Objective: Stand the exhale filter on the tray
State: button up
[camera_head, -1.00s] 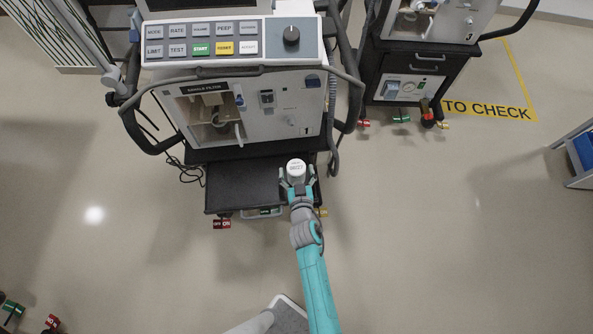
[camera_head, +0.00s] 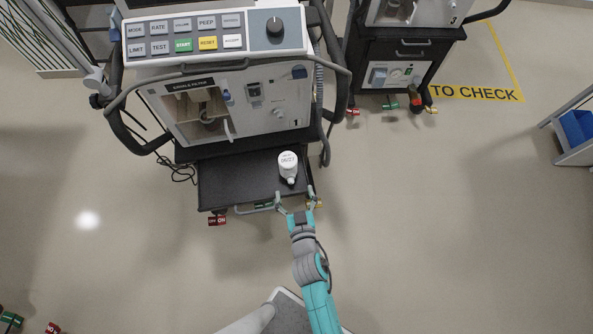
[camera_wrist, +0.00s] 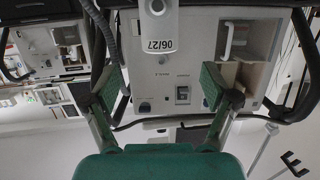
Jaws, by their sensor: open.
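The exhale filter (camera_head: 288,164), a white cylinder with a date label and a narrower dark-tipped end, is on the black tray (camera_head: 236,182) of the ventilator, near its right side. It appears upright, and nothing holds it. In the wrist view the filter (camera_wrist: 158,28) shows at the top, reading 06/27, beyond the fingertips. My gripper (camera_head: 295,197) is open and empty at the tray's front edge, apart from the filter. Its two green-padded fingers are spread wide in the wrist view (camera_wrist: 160,86). The filter's contact with the tray is hard to make out.
The ventilator (camera_head: 235,105) stands behind the tray, with its filter compartment (camera_head: 199,113) open and a control panel above. A handle runs along the tray front. A second cart (camera_head: 400,65) stands back right by the TO CHECK floor marking (camera_head: 475,93).

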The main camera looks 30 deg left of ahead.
jog(key=shift+s+d, duration=0.1)
jog(key=s+d+r+m+t+h, duration=0.15)
jog(key=s+d, duration=0.25)
jog(key=d, duration=0.8)
jog(key=s+d+r+m+t+h, duration=0.1)
jog(key=s+d+r+m+h, duration=0.3)
jog(key=d, duration=0.7)
jog(key=s+d+r+m+t+h, duration=0.1)
jog(key=s+d+r+m+h, duration=0.2)
jog(key=s+d+r, duration=0.9)
notch_tip(320, 180, up, 3)
jog(key=shift+s+d+f+h, duration=0.1)
jog(key=shift+s+d+h, duration=0.2)
jog(key=shift+s+h, duration=0.75)
